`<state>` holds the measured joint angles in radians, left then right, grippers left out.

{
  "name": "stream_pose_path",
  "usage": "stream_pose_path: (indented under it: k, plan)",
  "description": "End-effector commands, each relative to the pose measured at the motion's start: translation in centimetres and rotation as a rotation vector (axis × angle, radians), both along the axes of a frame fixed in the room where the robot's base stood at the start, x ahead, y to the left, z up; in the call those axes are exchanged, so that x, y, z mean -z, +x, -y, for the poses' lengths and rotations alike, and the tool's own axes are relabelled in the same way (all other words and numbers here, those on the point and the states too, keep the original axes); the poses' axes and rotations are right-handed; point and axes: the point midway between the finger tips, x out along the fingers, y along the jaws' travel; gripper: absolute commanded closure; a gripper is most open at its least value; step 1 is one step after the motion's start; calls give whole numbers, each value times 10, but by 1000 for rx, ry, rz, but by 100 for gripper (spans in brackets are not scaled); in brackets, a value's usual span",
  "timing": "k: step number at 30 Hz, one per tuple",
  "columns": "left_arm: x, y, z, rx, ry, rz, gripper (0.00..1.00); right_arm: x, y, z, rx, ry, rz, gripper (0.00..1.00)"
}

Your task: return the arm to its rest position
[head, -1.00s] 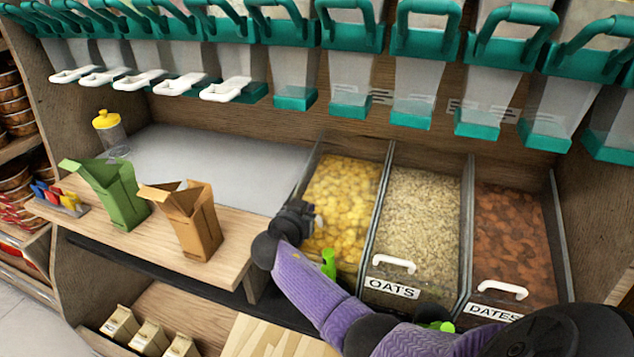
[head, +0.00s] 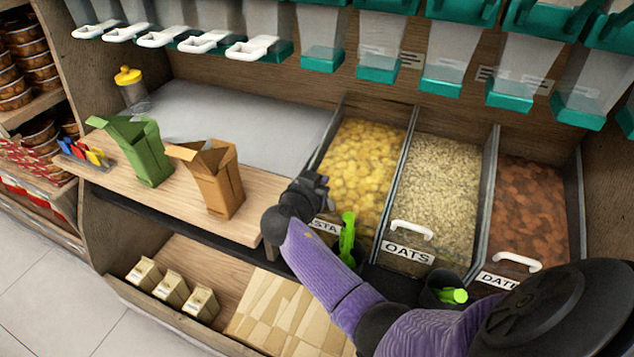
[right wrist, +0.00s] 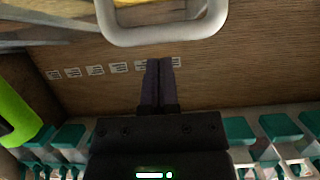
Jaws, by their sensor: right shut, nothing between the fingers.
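My right arm, in a purple sleeve, comes in from the lower right of the head view. Its gripper (head: 308,192) is above the front edge of the yellow pasta bin (head: 362,165), right of the brown box. In the right wrist view the two dark fingers (right wrist: 160,82) are together with nothing between them. My left gripper is not in view.
A green box (head: 145,155) and a brown box (head: 215,185) stand open on the shelf. Oats (head: 435,185) and dates (head: 530,205) bins lie to the right. A green-handled scoop (head: 347,238) is near the pasta bin. Teal dispensers (head: 455,60) hang above.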

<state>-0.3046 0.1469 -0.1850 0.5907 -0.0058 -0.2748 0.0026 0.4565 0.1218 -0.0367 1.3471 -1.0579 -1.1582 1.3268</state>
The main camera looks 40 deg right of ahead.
Motion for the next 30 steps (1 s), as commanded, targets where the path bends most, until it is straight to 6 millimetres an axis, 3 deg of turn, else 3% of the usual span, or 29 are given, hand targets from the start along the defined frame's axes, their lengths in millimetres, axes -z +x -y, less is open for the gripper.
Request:
stream_pose_path:
  k: [1, 6, 15, 17, 20, 23, 24, 26, 27, 30]
  plan:
    - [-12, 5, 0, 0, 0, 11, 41, -13, -7, -14, -1, 4, 4, 100]
    - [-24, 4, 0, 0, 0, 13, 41, -25, -26, -50, 1, 1, 5, 100]
    - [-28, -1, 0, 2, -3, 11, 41, -26, -35, -67, -2, -3, -4, 100]
    - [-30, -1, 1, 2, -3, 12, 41, -14, -37, -69, -38, 3, -61, 100]
    - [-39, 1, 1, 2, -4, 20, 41, 47, -55, -81, -217, 39, -322, 100]
    - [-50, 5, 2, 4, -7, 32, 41, 133, -111, -100, -477, 128, -661, 100]
    - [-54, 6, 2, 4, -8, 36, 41, 163, -142, -107, -574, 171, -778, 100]
    - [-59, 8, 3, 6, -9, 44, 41, 200, -194, -116, -708, 244, -925, 100]
    - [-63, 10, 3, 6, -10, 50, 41, 220, -233, -121, -788, 294, -1009, 100]
    - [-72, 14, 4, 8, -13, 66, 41, 248, -329, -127, -944, 412, -1161, 100]
